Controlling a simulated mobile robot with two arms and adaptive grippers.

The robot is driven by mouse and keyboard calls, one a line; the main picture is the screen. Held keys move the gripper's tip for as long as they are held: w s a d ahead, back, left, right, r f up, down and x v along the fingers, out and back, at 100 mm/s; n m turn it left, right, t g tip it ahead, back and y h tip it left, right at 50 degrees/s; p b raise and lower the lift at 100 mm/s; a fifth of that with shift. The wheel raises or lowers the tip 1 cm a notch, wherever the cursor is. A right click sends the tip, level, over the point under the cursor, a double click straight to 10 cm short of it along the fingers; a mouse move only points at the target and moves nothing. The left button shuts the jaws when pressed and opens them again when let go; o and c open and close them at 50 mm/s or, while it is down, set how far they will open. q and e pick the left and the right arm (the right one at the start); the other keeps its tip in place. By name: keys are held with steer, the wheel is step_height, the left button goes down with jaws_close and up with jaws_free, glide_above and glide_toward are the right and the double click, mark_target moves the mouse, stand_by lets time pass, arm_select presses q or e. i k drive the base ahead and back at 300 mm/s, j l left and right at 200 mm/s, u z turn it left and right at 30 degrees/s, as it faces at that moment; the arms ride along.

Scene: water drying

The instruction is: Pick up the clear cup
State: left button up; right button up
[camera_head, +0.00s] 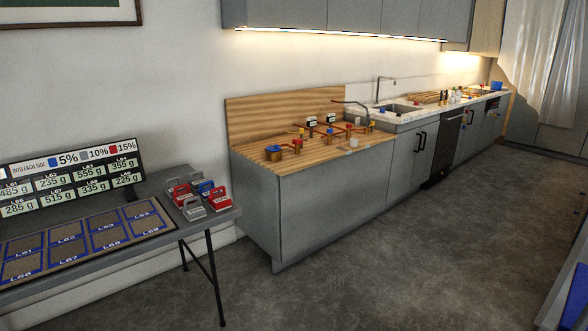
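A small pale, see-through object (353,143), which looks like the clear cup, stands near the front edge of the wooden counter (325,156). It is too small to make out in detail. Neither of my grippers is in view.
Red, yellow and blue valve-like fittings (298,146) stand behind and left of it, with a thin faucet above. A grey table (160,182) at left holds several weights (193,210), a marked mat and a sign. A sink (402,109) lies farther right. The floor (390,250) before the cabinets is clear.

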mark_target(354, 143)
steer(key=i+j, duration=0.1)
steer(key=i, duration=0.45)
steer(key=i+z, duration=0.15)
steer(key=i, duration=0.4)
steer(key=i+j, duration=0.2)
steer(key=i, duration=0.4)
steer(key=i+l+z, duration=0.1)
steer(key=i+l, duration=0.65)
steer(key=i, duration=0.15)
